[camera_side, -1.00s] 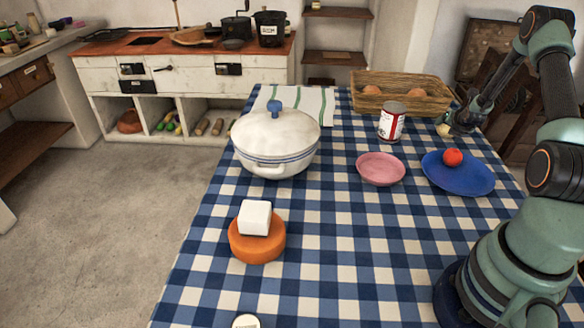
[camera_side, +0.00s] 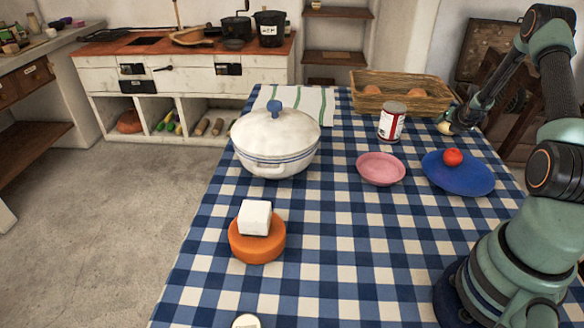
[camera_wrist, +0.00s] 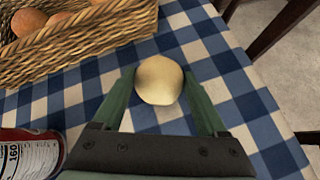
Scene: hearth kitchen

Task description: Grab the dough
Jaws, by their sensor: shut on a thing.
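The dough (camera_wrist: 159,80) is a pale, cream-coloured ball. In the wrist view it sits between the two green fingers of my gripper (camera_wrist: 160,88), which are shut on it. In the side view my gripper (camera_side: 446,121) is at the far right of the table, beside the wicker basket, and the dough (camera_side: 444,128) shows as a small pale spot at its fingertips. I cannot tell whether the dough touches the cloth or is slightly above it.
A wicker basket (camera_side: 400,103) with eggs and a can (camera_side: 391,122) stand close by. A blue plate (camera_side: 460,183) with a tomato (camera_side: 453,157), a pink plate (camera_side: 381,169) and a white pot (camera_side: 275,145) are nearer. The table's front middle is clear.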

